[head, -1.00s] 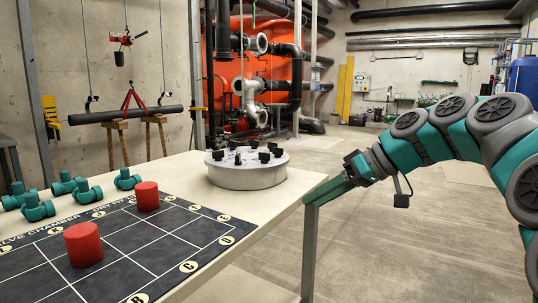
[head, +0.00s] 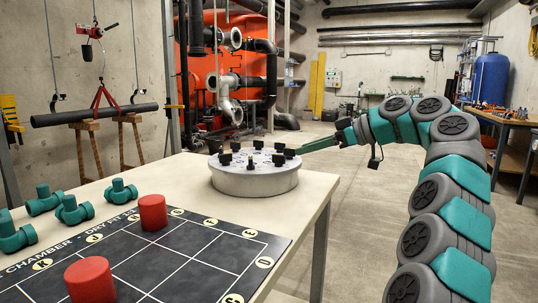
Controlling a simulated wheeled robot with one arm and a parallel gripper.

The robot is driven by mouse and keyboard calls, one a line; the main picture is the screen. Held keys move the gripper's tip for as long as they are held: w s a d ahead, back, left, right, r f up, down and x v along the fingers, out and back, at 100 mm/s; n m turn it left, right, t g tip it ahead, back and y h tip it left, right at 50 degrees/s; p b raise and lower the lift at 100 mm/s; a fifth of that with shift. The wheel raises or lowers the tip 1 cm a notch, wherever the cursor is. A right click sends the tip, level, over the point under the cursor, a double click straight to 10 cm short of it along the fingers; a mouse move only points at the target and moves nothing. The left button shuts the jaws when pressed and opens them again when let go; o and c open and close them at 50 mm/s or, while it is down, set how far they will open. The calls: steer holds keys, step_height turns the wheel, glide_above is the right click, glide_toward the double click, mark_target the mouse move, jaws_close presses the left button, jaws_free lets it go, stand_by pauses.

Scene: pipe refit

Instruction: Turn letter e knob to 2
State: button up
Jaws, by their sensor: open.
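A round grey unit (head: 254,178) stands on the table's far right part, with several black knobs (head: 278,159) standing up from its top. Its letters and numbers are too small to read, so I cannot tell which knob is letter e. My gripper (head: 306,147) is at the end of the teal and grey arm, beyond the table's right edge. It points left towards the unit and is apart from the knobs. Its jaws are open, and nothing shows between them.
The table (head: 318,196) also bears a black lettered mat (head: 205,262), red cylinders (head: 152,212) (head: 90,280) and several teal pipe fittings (head: 74,210). A dark pipe (head: 95,114) hangs behind. Floor right of the table is clear. A workbench (head: 512,122) stands far right.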

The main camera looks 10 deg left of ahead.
mark_target(279, 160)
steer(key=x, duration=0.7)
steer(key=shift+w+a+f+b, duration=0.1)
steer(key=shift+a+f+b, duration=0.1)
steer(key=shift+b, duration=0.1)
jaws_close()
stand_by(0.4)
